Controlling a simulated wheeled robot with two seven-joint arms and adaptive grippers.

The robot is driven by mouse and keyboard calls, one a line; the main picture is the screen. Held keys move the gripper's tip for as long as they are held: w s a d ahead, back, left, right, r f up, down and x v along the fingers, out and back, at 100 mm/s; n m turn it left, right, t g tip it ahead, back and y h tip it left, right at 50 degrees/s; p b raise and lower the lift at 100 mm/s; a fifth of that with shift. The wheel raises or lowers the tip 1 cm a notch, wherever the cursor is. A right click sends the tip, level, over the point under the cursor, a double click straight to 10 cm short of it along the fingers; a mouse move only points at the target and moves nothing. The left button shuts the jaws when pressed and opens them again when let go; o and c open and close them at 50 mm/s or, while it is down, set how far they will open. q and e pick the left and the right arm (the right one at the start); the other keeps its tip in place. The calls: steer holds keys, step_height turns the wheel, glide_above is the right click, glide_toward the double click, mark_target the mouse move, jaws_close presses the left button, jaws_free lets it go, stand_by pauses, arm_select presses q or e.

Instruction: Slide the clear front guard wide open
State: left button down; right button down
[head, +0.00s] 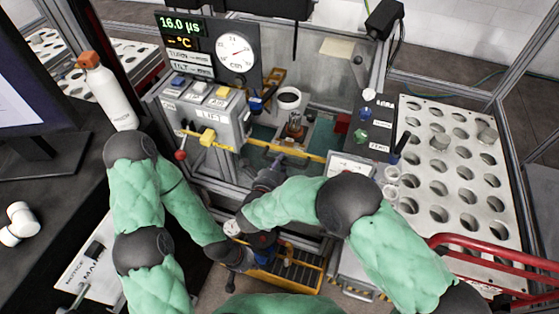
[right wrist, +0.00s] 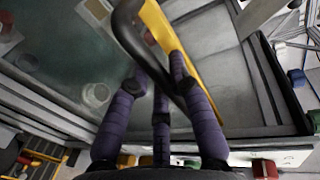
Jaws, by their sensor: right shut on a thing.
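The clear front guard (head: 262,152) has a yellow edge bar across the front of the machine. In the right wrist view its see-through panel (right wrist: 65,75) fills the left and middle, with the yellow bar (right wrist: 210,85) and a black looped handle (right wrist: 127,30). My right gripper (head: 282,161) is at the yellow bar in the head view. In the right wrist view its purple fingers (right wrist: 160,85) are closed around the black handle. My left gripper (head: 230,285) hangs low in front of the machine, apart from the guard; its fingers are too small and dark to read.
A control box (head: 205,110) with a red-knobbed lever stands left of the guard. A dark button panel (head: 372,125) and a white perforated tray (head: 460,165) are to the right. A red rail (head: 480,245) crosses the lower right. A white bottle (head: 107,95) stands at left.

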step_height(320, 180, down, 28)
steer(key=b, duration=1.5)
steer(key=shift+s+f, duration=0.1)
steer(key=shift+f, duration=0.75)
steer(key=c, duration=1.1)
jaws_free()
steer(key=shift+r, duration=0.15)
step_height(320, 180, up, 10)
steer(key=shift+f, duration=0.1)
